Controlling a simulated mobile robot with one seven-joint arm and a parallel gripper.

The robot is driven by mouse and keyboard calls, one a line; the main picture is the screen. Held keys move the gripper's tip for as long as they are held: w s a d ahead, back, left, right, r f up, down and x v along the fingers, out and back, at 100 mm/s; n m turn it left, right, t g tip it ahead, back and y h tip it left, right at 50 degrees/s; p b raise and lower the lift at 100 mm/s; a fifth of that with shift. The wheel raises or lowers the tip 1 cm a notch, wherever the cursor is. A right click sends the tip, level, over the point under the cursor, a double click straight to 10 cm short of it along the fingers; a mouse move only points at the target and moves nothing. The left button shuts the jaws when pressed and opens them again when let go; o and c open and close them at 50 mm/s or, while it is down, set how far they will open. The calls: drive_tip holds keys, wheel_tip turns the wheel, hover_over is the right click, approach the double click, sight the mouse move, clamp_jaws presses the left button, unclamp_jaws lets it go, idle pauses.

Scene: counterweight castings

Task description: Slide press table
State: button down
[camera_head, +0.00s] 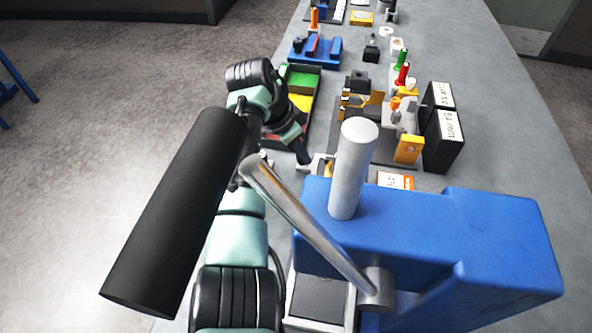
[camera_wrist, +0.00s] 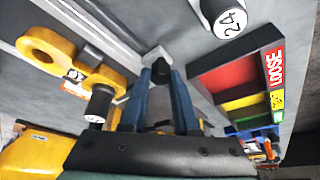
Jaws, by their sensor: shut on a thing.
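The blue press (camera_head: 450,235) fills the lower right of the head view, with a pale upright cylinder (camera_head: 353,170) and a metal lever (camera_head: 310,230) ending in a large black handle (camera_head: 170,215). A light-framed plate with a dark top (camera_head: 320,297) shows low beside the press; I cannot tell if it is the press table. My gripper (camera_head: 303,158) is beyond the press, over the bench's left side. In the wrist view my gripper (camera_wrist: 163,78) is shut on a small dark knob (camera_wrist: 164,72), against a light grey block (camera_wrist: 155,54). The fingers hide part of the knob.
A divided bin (camera_wrist: 240,80) labelled LOOSE is right of my gripper in the wrist view. A cylinder marked 24 (camera_wrist: 228,20) stands near it. A yellow ringed part (camera_wrist: 45,45) is left. Black boxes (camera_head: 443,140) and several fixtures crowd the bench; open floor (camera_head: 90,130) lies left.

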drive_tip(key=shift+w+d+b, duration=0.1)
drive_tip(key=shift+w+b, duration=0.2)
drive_tip(key=shift+w, duration=0.2)
drive_tip(key=shift+r, duration=0.15)
drive_tip(key=shift+w+r, duration=0.1)
drive_tip(key=c, duration=1)
unclamp_jaws()
drive_tip(key=o, duration=0.3)
drive_tip(key=shift+w+f, duration=0.1)
drive_tip(key=shift+f, duration=0.1)
drive_tip(key=shift+o, duration=0.2)
drive_tip(key=v, duration=1.3)
drive_tip(key=shift+b, duration=0.35)
